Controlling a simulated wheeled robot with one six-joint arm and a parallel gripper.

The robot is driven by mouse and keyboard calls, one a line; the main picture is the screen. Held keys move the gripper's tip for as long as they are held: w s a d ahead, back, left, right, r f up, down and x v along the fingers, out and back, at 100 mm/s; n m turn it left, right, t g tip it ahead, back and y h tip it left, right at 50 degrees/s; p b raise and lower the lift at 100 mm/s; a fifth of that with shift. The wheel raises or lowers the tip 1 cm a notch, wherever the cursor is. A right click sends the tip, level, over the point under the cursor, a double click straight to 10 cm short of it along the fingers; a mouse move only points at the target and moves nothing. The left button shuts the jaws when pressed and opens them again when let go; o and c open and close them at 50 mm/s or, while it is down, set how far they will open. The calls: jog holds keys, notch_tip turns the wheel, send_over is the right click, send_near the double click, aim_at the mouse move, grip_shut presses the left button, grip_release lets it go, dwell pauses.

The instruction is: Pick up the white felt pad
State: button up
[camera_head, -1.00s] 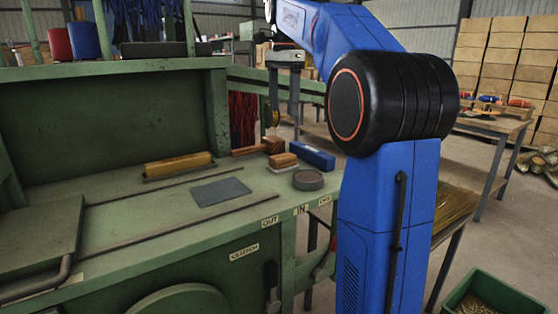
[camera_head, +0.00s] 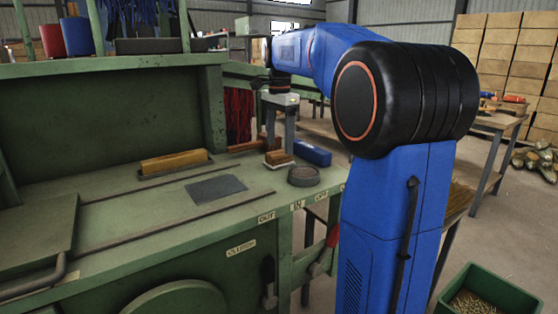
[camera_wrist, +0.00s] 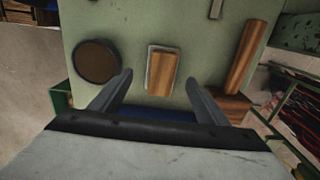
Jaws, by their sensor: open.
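The white felt pad shows as a thin pale layer (camera_wrist: 149,68) under a small wooden block (camera_wrist: 163,72) in the wrist view. In the head view the block (camera_head: 277,156) stands on the green bench top, with the pale layer at its base. My gripper (camera_wrist: 158,79) is open and empty. In the wrist view its two fingers lie to the left and right of the block's near end, apart from it. In the head view my gripper (camera_head: 279,140) points down just above the block. How high the fingertips are is hard to tell.
A dark round disc (camera_wrist: 97,62) lies left of the block in the wrist view. A wooden mallet (camera_wrist: 245,60) lies close to the right finger. A blue box (camera_head: 313,153) sits beside the block. A grey sheet (camera_head: 216,188) and a longer wooden block (camera_head: 175,162) lie further left.

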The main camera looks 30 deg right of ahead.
aim_at(279, 152)
notch_tip(279, 152, down, 5)
jog(key=shift+w+r, duration=0.1)
jog(key=shift+w, duration=0.05)
jog(key=shift+c, duration=0.4)
jog(key=c, duration=1.1)
jog(key=shift+r, duration=0.15)
notch_tip(279, 152, up, 10)
jog(key=shift+f, duration=0.1)
